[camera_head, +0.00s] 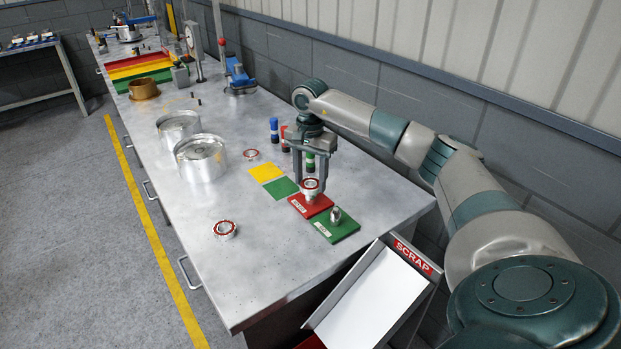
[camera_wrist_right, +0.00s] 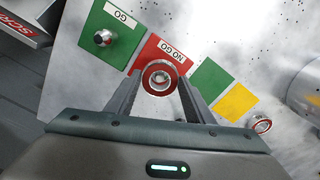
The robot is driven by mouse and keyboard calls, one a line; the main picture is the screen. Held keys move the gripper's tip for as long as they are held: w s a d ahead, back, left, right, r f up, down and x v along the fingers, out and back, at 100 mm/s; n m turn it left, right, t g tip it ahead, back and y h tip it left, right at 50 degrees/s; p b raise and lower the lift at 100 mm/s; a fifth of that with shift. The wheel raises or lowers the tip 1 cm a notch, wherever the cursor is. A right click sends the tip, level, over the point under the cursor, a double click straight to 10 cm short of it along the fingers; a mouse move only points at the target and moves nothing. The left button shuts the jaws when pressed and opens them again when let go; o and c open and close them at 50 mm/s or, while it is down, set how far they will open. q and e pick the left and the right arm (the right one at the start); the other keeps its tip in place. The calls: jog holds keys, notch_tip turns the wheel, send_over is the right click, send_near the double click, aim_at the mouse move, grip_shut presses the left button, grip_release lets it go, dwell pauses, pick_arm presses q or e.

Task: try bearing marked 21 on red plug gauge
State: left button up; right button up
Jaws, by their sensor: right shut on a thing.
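My right gripper (camera_head: 311,187) points down over the red NO GO base (camera_head: 297,205) and is shut on a bearing with a red ring (camera_head: 310,184). The wrist view shows this bearing (camera_wrist_right: 160,77) between the fingers, in line with the red plug gauge's base (camera_wrist_right: 142,54). Something metallic shows through the bearing's bore. Silver metal shows just below the bearing in the head view; I cannot tell whether the bearing is around the plug or just above it. The number on the bearing is not readable. My left gripper is not in view.
The green GO gauge (camera_head: 335,226) with its silver plug stands beside the red one. Loose bearings lie at the front (camera_head: 224,230) and farther back (camera_head: 250,154). Yellow (camera_head: 265,172) and green (camera_head: 281,188) squares lie behind. A SCRAP chute (camera_head: 368,296) is at the table's end.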

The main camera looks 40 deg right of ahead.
jog(key=o, duration=1.9)
jog(key=shift+c, duration=0.2)
notch_tip(320, 180, up, 9)
jog(key=p, duration=0.5)
dwell(0.7)
